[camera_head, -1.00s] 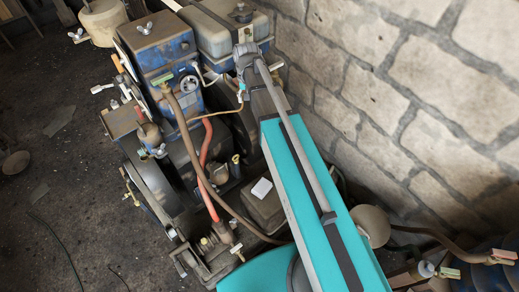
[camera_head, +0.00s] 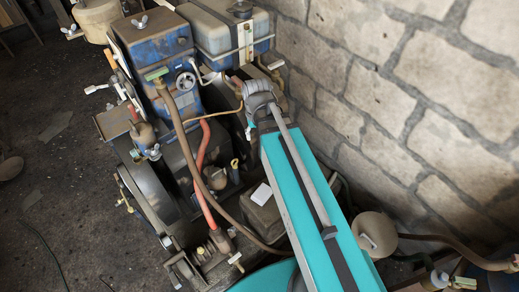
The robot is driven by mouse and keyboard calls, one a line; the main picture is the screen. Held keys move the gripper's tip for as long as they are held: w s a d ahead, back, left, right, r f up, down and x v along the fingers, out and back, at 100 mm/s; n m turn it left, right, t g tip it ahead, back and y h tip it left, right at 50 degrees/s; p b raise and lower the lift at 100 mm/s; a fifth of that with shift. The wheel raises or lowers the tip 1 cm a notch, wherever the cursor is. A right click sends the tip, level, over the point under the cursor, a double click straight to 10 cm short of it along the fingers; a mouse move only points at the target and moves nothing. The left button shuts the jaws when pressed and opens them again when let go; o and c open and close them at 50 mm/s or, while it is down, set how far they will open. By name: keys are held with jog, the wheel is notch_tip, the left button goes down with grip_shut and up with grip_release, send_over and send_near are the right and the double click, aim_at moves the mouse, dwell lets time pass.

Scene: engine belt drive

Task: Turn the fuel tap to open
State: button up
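The engine's tank (camera_head: 215,38), blue with a pale grey top and a metal strap, stands at the top by the wall. A thin copper-coloured pipe (camera_head: 215,114) runs below it to the right, towards the end of my arm. I cannot pick out the fuel tap for sure. Brassy pipe fittings (camera_head: 271,66) show just right of the tank, close to my arm's grey ribbed end. That end is in front of the area below the tank and hides part of it. My gripper's fingers do not show, so its state and any contact are hidden.
A blue engine block (camera_head: 152,45) with a small round dial or wheel (camera_head: 186,81) stands left of the tank. A brown hose (camera_head: 184,145) and a red hose (camera_head: 201,165) run down its front. A stone wall (camera_head: 400,90) bounds the right. Dark floor lies open at left.

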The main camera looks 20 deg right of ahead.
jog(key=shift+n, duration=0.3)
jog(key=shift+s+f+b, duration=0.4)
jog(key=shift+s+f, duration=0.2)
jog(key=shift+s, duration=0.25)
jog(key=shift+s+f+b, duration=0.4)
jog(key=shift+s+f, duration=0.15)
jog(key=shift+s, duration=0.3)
